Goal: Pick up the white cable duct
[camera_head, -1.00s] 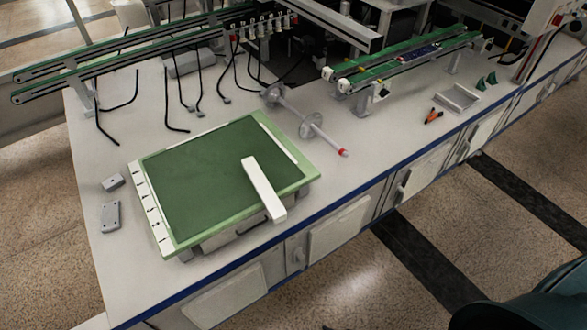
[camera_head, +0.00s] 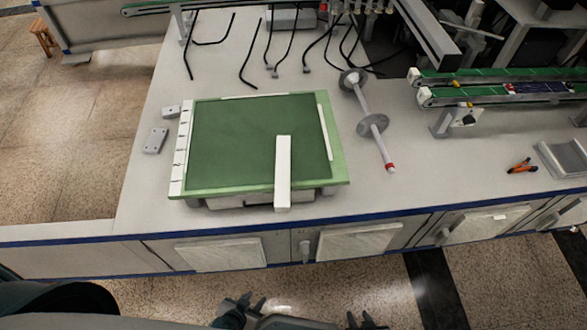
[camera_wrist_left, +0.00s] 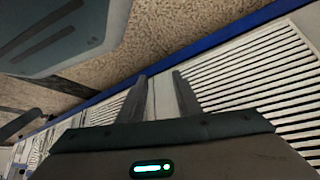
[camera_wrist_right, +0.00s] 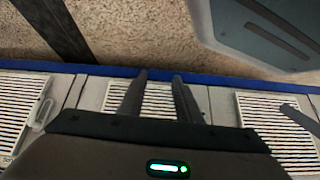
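The white cable duct (camera_head: 283,172) is a straight white bar lying on the green board (camera_head: 230,140). Its near end sticks out over the board's front edge. My left gripper (camera_head: 254,300) and my right gripper (camera_head: 360,317) are low at the bottom of the head view, in front of the bench and well apart from the duct. In the left wrist view my left gripper (camera_wrist_left: 158,78) has its fingers apart with nothing between them. My right gripper (camera_wrist_right: 158,76) also has parted, empty fingers. The duct shows in neither wrist view.
Two grey blocks (camera_head: 155,141) lie left of the board. Orange-handled pliers (camera_head: 521,166) and a grey tray (camera_head: 563,160) lie farther right. The bench's front edge is blue, with cabinet doors below.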

